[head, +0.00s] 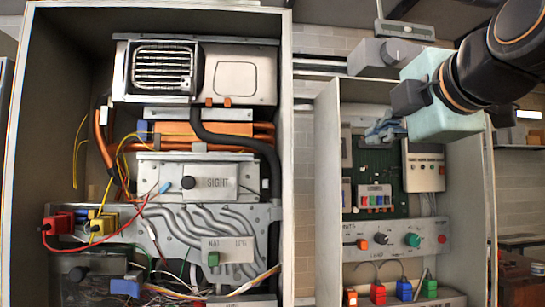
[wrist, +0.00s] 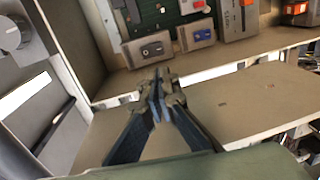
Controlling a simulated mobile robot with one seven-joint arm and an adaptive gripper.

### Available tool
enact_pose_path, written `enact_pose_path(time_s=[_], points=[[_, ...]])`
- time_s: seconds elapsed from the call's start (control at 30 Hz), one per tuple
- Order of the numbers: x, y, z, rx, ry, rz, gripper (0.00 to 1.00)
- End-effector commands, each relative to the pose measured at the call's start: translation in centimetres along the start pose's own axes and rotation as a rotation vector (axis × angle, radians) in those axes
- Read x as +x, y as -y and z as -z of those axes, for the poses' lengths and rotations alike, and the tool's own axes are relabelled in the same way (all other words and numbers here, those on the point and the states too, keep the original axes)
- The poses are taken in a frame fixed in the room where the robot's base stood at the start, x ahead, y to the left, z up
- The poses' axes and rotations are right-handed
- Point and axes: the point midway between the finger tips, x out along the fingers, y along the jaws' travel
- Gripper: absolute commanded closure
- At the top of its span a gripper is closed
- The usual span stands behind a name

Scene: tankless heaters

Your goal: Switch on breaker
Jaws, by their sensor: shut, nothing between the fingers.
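The breaker is not marked by name, so I cannot tell for sure which switch it is. In the wrist view, a grey box with a dark rocker switch (wrist: 152,49) and a box with a bluish switch (wrist: 197,34) sit on the inside of an open cabinet. My gripper (wrist: 160,85) is shut and empty in front of them, apart from both boxes. In the head view, my gripper (head: 408,97) is at the upper right, in front of the right cabinet's top. A row of small coloured switches (head: 375,197) shows inside that cabinet, below my gripper.
The right cabinet (head: 327,200) has raised side walls. Inside are a white control box (head: 424,165) and a knob panel (head: 397,241). A grey box with a knob (head: 385,55) is close to my gripper. The left cabinet (head: 287,150) holds the heater, hoses and wires.

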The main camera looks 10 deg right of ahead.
Motion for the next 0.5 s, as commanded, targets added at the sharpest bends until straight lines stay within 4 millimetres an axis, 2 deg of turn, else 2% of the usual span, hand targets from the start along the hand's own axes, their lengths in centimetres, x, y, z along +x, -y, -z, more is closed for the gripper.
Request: enact_pose_path(time_s=[0.27,0.37,0.5], points=[[0.3,0.0,0.0,0.002,0.000,0.002,1.00],[1.1,0.0,0.1,0.002,-0.001,0.004,1.00],[3.5,0.0,0.1,0.003,-0.001,0.006,1.00]])
